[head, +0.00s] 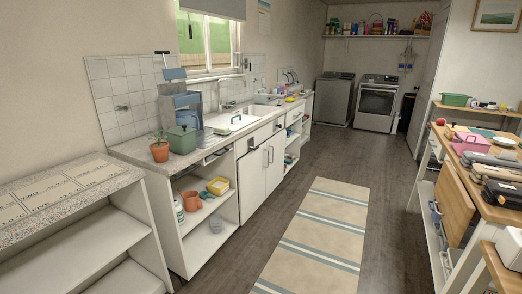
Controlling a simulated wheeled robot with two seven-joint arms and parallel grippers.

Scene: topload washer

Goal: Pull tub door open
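Two laundry machines stand side by side against the far wall in the head view. The left one, a dark grey top-load washer (333,100), shows a plain front, and its tub door (336,75) on top looks shut, though it is small at this distance. The right one, a white machine (376,106), has a dark window in its front and a control panel along its top. Neither of my grippers is in view. The washer is far across the room from my camera.
A striped rug (318,235) lies on the dark floor, with an open aisle leading to the machines. A long counter (205,135) with a sink and shelves runs along the left. A cluttered wooden workbench (478,190) stands on the right. A shelf (375,37) hangs above the machines.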

